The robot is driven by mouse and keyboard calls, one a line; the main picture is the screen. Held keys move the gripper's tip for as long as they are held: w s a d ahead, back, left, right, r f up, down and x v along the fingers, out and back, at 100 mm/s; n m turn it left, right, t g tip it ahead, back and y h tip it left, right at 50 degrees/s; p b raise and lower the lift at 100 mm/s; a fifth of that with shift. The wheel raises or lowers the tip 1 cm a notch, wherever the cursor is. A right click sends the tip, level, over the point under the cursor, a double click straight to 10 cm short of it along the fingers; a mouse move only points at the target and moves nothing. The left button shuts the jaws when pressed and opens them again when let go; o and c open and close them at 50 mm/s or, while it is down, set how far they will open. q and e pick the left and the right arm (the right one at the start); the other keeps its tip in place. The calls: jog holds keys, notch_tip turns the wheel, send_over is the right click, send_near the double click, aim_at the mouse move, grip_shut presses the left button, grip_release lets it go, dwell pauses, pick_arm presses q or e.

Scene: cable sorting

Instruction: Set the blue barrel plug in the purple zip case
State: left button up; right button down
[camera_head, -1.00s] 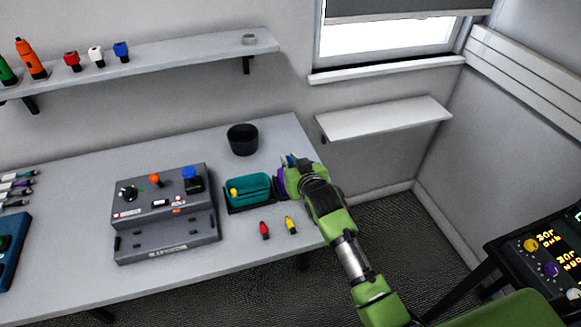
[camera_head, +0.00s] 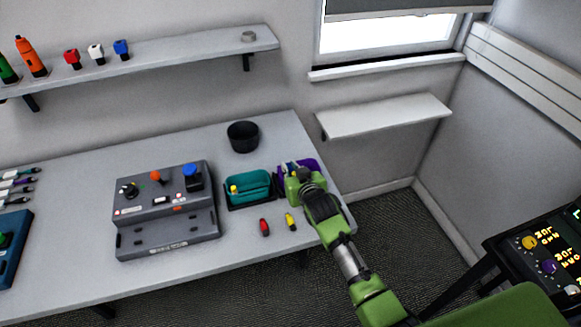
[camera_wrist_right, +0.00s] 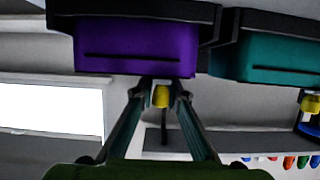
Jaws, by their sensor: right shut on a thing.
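The purple zip case (camera_head: 311,163) is at the right end of the table, partly hidden by my right gripper (camera_head: 291,172). It fills the upper left of the right wrist view (camera_wrist_right: 138,45). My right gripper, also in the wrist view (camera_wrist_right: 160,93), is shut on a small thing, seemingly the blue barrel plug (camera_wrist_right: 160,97). Only its yellow end shows clearly there; a bit of blue shows by the fingers in the head view. The gripper is over the near left part of the case; I cannot tell the height. My left gripper is out of view.
A teal case (camera_head: 247,200) with a yellow thing in it stands just left. A red plug (camera_head: 264,227) and a yellow plug (camera_head: 290,221) lie in front. A black bowl (camera_head: 243,138) is behind, and a grey control box (camera_head: 165,222) further left.

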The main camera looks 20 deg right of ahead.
jog(key=c, duration=2)
grip_release()
jog(key=shift+r+p, duration=0.45)
jog(key=shift+r, duration=0.15)
jog(key=shift+s, duration=0.3)
jog(key=b+v, duration=0.1)
jog(key=v, duration=1)
jog(key=shift+s+r, duration=0.15)
jog(key=shift+r, duration=0.05)
